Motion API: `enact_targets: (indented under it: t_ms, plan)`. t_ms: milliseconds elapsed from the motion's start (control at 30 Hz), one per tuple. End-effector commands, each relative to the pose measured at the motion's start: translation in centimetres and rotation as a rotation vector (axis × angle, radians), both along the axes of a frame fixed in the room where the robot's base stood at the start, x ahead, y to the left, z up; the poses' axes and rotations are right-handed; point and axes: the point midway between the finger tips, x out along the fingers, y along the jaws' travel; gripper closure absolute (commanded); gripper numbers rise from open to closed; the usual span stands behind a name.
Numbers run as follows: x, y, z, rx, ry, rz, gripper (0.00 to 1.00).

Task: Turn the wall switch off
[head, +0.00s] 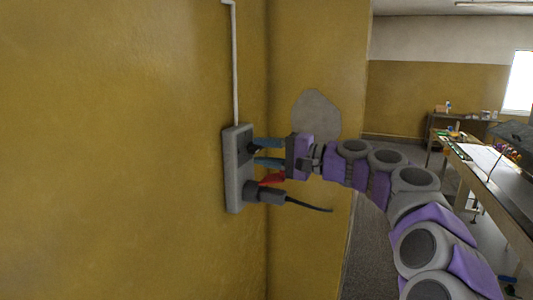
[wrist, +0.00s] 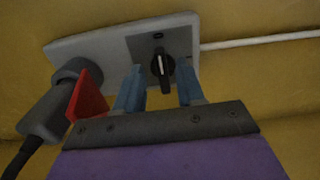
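The wall switch is a black rotary knob (wrist: 162,66) with a white line on a dark square plate, set in a grey wall box (head: 235,190). The box also shows in the wrist view (wrist: 90,48). My gripper (head: 257,152) reaches the box from the right. In the wrist view its two blue fingers (wrist: 160,82) are apart, one on each side of the knob. A gap shows between the knob and each finger, so it is not gripped. In the head view the fingers mostly hide the knob.
A black plug (head: 266,194) with a cable sits in the box below the fingers. A red wedge-shaped piece (wrist: 88,96) lies between plug and gripper; I cannot tell what it belongs to. A pale conduit (head: 235,70) runs up the wall. A workbench (head: 480,165) stands far right.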

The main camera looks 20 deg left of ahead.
Motion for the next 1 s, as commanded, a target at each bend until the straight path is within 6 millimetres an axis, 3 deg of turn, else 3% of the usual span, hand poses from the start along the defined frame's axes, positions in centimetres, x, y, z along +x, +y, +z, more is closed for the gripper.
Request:
enact_targets:
  t_ms: [167, 700, 1000]
  plan:
    - [-0.1, -2.0, 0.2, 0.002, -0.001, -0.003, 0.62]
    - [-0.8, -13.6, 0.0, 0.001, 0.000, -0.003, 0.62]
    - [-1.1, -17.2, -0.1, 0.001, 0.001, -0.001, 0.62]
